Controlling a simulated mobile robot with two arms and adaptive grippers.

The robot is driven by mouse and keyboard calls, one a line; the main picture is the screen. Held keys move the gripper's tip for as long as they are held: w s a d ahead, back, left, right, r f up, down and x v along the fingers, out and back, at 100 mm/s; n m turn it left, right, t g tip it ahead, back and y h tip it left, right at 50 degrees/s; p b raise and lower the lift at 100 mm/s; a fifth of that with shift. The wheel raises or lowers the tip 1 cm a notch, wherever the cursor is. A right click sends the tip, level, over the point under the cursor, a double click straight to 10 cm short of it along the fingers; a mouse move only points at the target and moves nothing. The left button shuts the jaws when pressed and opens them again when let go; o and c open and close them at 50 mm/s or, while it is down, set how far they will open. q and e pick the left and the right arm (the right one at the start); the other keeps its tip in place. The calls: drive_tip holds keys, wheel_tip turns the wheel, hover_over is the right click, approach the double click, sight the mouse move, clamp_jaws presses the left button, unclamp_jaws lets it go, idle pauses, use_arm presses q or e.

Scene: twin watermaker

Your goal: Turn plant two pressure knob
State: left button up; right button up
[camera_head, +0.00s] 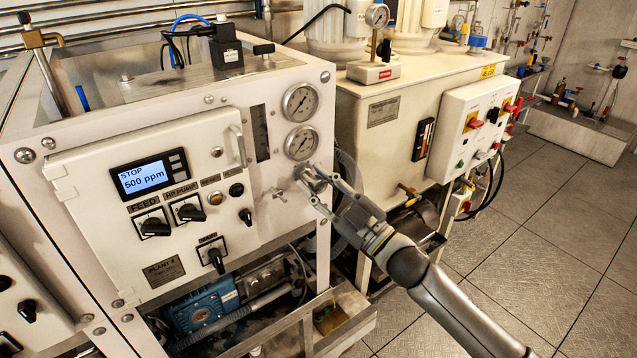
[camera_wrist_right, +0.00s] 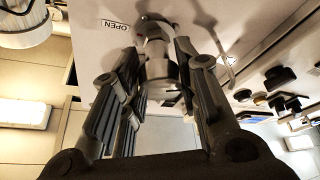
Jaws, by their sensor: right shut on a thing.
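The plant two panel (camera_head: 85,215) is a white cabinet front with a lit display (camera_head: 143,178) reading "STOP 500 ppm" and a plate marked "PLANT 2". The pressure knob (camera_head: 313,178) is a metal knob below two round gauges (camera_head: 301,143) at the panel's right side. My right gripper (camera_head: 312,186) reaches it from the lower right and is shut on it. In the right wrist view the metal knob (camera_wrist_right: 161,70) sits between the fingers, beside an "OPEN" label (camera_wrist_right: 115,25). The fingers partly hide it. My left gripper is not in view.
Several black switches, such as the feed switch (camera_head: 155,227), stick out of the panel. A cream tank unit (camera_head: 385,150) stands to the right. The tiled floor (camera_head: 540,230) is clear at the right.

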drive_tip(key=n+g+p, duration=0.1)
drive_tip(key=n, duration=0.2)
drive_tip(key=n+g, duration=0.1)
drive_tip(key=n, duration=0.2)
drive_tip(key=shift+g+y+p, duration=0.3)
drive_tip(key=shift+g+p, duration=0.05)
drive_tip(key=shift+g, duration=0.05)
drive_tip(key=o, duration=1)
drive_tip(key=v, duration=1.2)
